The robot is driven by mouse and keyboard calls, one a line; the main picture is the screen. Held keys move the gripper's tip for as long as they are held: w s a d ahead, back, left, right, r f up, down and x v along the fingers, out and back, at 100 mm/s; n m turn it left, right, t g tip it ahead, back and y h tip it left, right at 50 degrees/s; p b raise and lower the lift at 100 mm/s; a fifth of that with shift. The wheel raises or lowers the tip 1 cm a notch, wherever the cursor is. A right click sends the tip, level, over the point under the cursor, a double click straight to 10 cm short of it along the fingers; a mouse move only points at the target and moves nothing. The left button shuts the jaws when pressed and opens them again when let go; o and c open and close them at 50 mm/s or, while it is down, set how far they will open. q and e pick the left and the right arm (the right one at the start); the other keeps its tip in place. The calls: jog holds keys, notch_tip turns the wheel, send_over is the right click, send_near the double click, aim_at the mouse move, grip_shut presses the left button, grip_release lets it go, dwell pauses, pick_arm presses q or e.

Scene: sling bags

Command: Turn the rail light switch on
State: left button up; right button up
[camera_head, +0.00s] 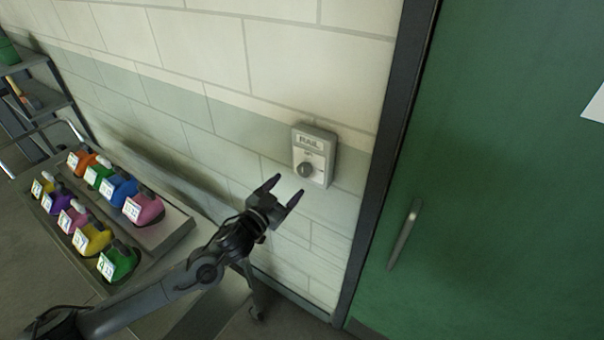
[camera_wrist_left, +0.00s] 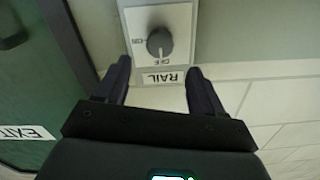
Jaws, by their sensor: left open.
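The rail light switch (camera_head: 314,157) is a grey box on the wall with a white face, a "RAIL" label and a round dark knob (camera_head: 305,169). In the left wrist view the switch (camera_wrist_left: 181,19) appears upside down, with its knob (camera_wrist_left: 159,42) between marks that read like "ON" and "OFF". My left gripper (camera_head: 284,190) is open and empty, just below and left of the switch in the head view. In the left wrist view its fingertips (camera_wrist_left: 158,72) lie either side of the label, apart from the knob. My right gripper is not in view.
A green door (camera_head: 490,180) with a metal handle (camera_head: 404,235) and dark frame (camera_head: 385,150) stands right of the switch. A cart (camera_head: 172,232) with several coloured sling bags (camera_head: 121,188) is at the left. The wall around the switch is bare.

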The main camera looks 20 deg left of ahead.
aim_at(303, 171)
pick_arm(q)
jog(key=x, duration=0.7)
jog(key=shift+w+d+p, duration=0.1)
jog(key=shift+w+p, duration=0.25)
jog(key=shift+w, duration=0.05)
jog(key=c, duration=1.1)
